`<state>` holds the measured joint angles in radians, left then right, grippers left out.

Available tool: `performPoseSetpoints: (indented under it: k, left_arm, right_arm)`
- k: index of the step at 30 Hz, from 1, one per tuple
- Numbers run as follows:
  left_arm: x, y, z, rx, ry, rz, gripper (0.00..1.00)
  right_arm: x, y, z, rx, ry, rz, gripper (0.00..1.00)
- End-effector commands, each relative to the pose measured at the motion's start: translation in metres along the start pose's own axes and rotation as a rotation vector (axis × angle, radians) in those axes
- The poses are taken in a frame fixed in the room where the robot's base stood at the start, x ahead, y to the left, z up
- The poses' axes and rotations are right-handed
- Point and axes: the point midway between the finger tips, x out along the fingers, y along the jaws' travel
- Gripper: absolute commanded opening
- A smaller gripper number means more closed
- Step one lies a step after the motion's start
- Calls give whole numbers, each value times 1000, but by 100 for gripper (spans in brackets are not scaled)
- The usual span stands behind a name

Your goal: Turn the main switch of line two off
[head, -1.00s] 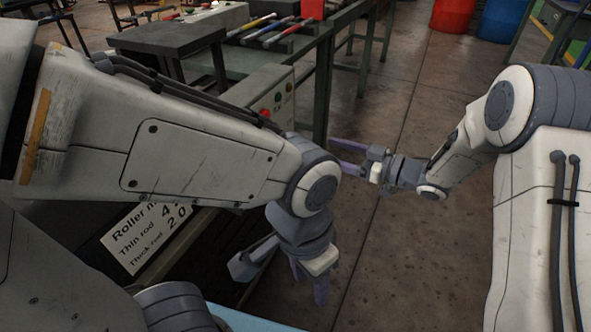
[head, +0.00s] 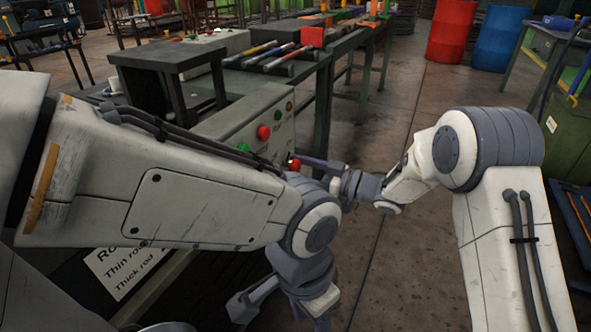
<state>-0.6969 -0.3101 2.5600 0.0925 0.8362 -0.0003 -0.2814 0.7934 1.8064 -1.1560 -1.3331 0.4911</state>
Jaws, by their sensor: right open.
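A grey control panel (head: 240,125) stands left of centre, with a large red button (head: 264,132), a green button (head: 244,148) and small dark controls. A smaller red knob (head: 295,164) shows low on its right side. No label for line two is readable, so I cannot tell which control is its main switch. Contact cannot be told. My left gripper (head: 318,318) hangs low in front, its fingertips cut off or hidden.
A sign about rods (head: 122,270) is partly covered by my left arm. A bench with several coloured-handled rods (head: 268,54) stands behind the panel. Red (head: 450,30) and blue (head: 500,38) barrels stand at the back right. The floor in the middle is clear.

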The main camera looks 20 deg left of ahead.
Motion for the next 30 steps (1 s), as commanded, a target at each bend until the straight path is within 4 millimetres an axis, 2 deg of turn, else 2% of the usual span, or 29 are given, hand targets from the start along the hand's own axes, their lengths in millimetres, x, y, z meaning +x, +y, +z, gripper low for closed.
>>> performPoseSetpoints:
  k: [5, 6, 8, 9, 12, 23, 30]
  left_arm:
    - [0, 0, 0, 0, 0, 0, 50]
    - [0, 0, 0, 0, 0, 0, 50]
    - [0, 0, 0, 0, 0, 0, 50]
    - [0, 0, 0, 0, 0, 0, 50]
    - [0, 0, 0, 0, 0, 0, 50]
    - [2, 0, 0, 0, 0, 0, 50]
    - [8, -1, 0, 0, 0, 0, 50]
  right_arm:
    - [0, 0, 0, 0, 0, 0, 75]
    - [0, 0, 0, 0, 0, 0, 71]
    - [0, 0, 0, 0, 0, 0, 48]
    - [0, 0, 0, 0, 0, 0, 33]
    - [0, 0, 0, 0, 0, 0, 0]
    - [0, 0, 1, -53, 0, -1, 0]
    - [0, 0, 2, -209, 0, -2, 0]
